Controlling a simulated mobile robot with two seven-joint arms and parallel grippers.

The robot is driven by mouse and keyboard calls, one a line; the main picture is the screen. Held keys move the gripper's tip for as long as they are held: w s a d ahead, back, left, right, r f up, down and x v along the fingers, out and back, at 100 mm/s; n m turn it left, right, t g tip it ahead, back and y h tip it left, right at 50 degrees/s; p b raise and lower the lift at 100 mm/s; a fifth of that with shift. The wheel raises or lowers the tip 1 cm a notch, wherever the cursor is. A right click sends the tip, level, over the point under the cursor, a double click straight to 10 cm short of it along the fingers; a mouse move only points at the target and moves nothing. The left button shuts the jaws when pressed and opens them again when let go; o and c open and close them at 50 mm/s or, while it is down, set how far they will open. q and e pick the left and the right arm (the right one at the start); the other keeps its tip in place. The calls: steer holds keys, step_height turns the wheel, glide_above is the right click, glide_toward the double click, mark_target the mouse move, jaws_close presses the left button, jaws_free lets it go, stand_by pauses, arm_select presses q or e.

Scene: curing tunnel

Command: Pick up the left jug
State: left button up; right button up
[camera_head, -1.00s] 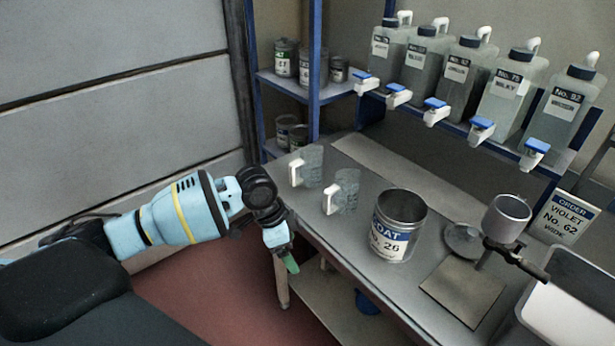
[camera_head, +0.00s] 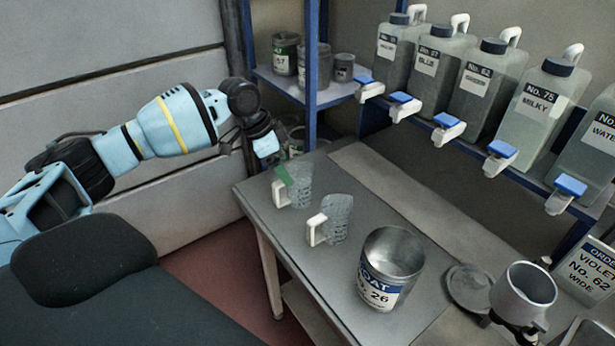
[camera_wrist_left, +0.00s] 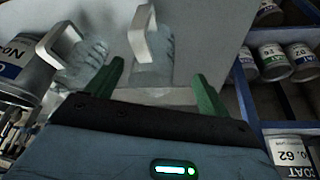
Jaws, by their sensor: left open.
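The left jug (camera_head: 299,186) is clear with a white handle and stands upright on the grey bench near its left end. A second clear jug (camera_head: 338,217) with a white handle stands to its right. My left gripper (camera_head: 284,174) is open, just above and behind the left jug in the head view, with its green fingertip overlapping the jug. In the left wrist view the left jug (camera_wrist_left: 156,66) lies ahead between the two open green fingers, its handle pointing away. The second jug (camera_wrist_left: 84,62) is left of the fingers there. My right gripper is not in view.
A can labelled No. 26 (camera_head: 368,290) stands right of the jugs on the bench (camera_head: 300,240). A grey cup (camera_head: 523,292) stands further right. A blue shelf post (camera_head: 312,70) and shelved cans (camera_head: 286,54) are close behind. Tap bottles (camera_head: 534,105) line the upper rack.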

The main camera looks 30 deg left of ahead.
mark_target(292, 189)
arm_select(q)
steer(key=x, duration=0.2)
steer(key=shift+d+f, duration=0.15)
steer(key=shift+f, duration=0.1)
steer(key=shift+d+f, duration=0.1)
steer(key=shift+f, duration=0.1)
steer(key=shift+x, duration=2.35)
steer(key=shift+s+d, duration=0.15)
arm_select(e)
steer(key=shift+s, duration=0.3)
arm_select(q)
steer(key=c, duration=1.1)
